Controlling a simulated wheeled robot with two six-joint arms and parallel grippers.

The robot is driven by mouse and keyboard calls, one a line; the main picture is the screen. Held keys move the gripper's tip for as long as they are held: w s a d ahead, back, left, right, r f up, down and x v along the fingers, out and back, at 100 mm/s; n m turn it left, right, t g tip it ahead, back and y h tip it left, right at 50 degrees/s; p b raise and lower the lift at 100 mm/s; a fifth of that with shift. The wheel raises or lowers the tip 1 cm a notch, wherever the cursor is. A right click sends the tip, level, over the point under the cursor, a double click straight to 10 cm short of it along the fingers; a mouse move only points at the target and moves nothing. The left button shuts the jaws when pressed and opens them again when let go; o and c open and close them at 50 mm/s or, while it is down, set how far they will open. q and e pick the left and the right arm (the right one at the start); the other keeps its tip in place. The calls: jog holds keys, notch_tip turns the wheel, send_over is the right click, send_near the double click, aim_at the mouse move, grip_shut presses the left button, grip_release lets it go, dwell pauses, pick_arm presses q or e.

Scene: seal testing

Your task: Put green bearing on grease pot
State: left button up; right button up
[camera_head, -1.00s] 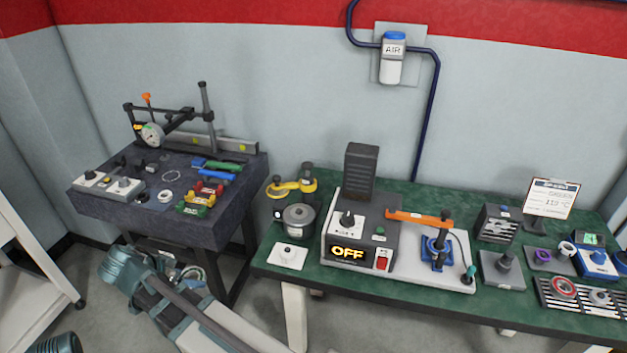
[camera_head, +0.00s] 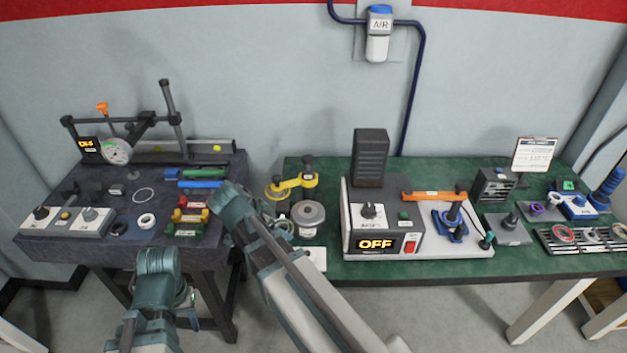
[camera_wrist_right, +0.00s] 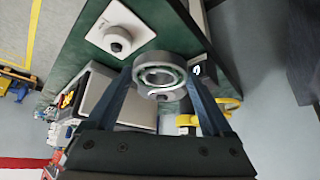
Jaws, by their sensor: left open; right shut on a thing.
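In the right wrist view, the bearing with a green ring (camera_wrist_right: 158,75) sits between the fingers of my right gripper (camera_wrist_right: 160,80), which is shut on it. The grey grease pot (camera_head: 308,219) stands at the left end of the green bench in the head view. The wrist view shows the bearing over that end of the bench. I cannot tell whether bearing and pot touch. My right arm (camera_head: 285,270) rises left of the pot, and its jaws are not clear in the head view. My left arm (camera_head: 156,280) is low at the front of the dark table, its gripper open and hard to make out.
A white block with a knob (camera_wrist_right: 112,40) lies in front of the pot. A yellow tool (camera_head: 292,184) stands just behind it. The heater showing OFF (camera_head: 376,243) is to its right. The dark table (camera_head: 100,180) lies left, across a gap.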

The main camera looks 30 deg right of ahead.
jog(key=w+d+r+p, duration=0.3)
jog(key=d+r+p, duration=0.4)
jog(key=d, duration=0.3)
pick_arm(q)
notch_tip(320, 180, up, 8)
jog(key=shift+f+b, duration=2.35)
jog(key=shift+f, duration=0.05)
pick_arm(e)
send_over(308, 208)
jog(key=a, duration=0.2)
jog(key=shift+s+d+f, duration=0.1)
jog(key=shift+d+f, duration=0.05)
jog(key=shift+f, duration=0.8)
jog(key=shift+s+d+f, duration=0.1)
jog(key=shift+f, duration=0.85)
pick_arm(q)
jog(key=shift+f, duration=0.1)
pick_arm(e)
jog(key=shift+f, duration=0.15)
pick_arm(q)
jog(key=shift+f+b, duration=1.05)
jog(key=shift+b, duration=0.1)
pick_arm(e)
jog(key=shift+f, duration=1.05)
pick_arm(q)
jog(key=shift+f+b, duration=0.6)
pick_arm(e)
jog(key=shift+f, duration=0.55)
jog(key=o, duration=1.5)
jog(key=shift+c, duration=0.2)
